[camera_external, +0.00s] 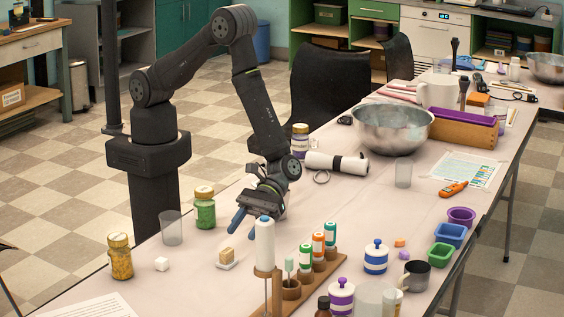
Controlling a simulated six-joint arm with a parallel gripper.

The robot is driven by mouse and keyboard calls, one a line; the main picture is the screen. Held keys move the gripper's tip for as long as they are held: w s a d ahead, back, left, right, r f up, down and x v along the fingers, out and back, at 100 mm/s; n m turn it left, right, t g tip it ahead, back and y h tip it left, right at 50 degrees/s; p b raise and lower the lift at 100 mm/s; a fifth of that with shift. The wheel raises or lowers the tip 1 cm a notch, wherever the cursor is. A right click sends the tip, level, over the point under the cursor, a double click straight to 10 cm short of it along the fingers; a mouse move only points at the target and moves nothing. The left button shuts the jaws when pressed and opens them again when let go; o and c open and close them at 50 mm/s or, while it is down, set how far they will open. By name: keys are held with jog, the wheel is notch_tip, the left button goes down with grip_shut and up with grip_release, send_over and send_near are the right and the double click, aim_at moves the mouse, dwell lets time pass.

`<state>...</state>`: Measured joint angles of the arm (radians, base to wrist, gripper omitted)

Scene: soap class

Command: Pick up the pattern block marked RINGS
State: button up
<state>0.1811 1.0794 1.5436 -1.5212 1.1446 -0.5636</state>
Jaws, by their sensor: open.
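My gripper (256,210) is open, with its blue fingers pointing down above the left-middle of the table. A white cylinder on a stand partly covers it. A small tan block (227,255) rests on a pale base on the table, below and left of my gripper and apart from it. I cannot read any marking on either block, so I cannot tell which one, if any, is marked RINGS. Nothing shows between my fingers, though part of that space is hidden.
A green jar (204,208), a clear cup (171,228) and a yellow jar (120,257) stand left. A metal bowl (391,127) and white roll (337,163) lie behind. The table's middle is mostly clear.

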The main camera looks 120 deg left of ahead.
aim_at(225, 256)
jog(key=x, duration=0.9)
jog(key=shift+d+f, duration=0.2)
jog(key=shift+d, duration=0.15)
jog(key=c, duration=0.7)
jog(key=shift+r, duration=0.1)
jog(key=shift+c, duration=0.2)
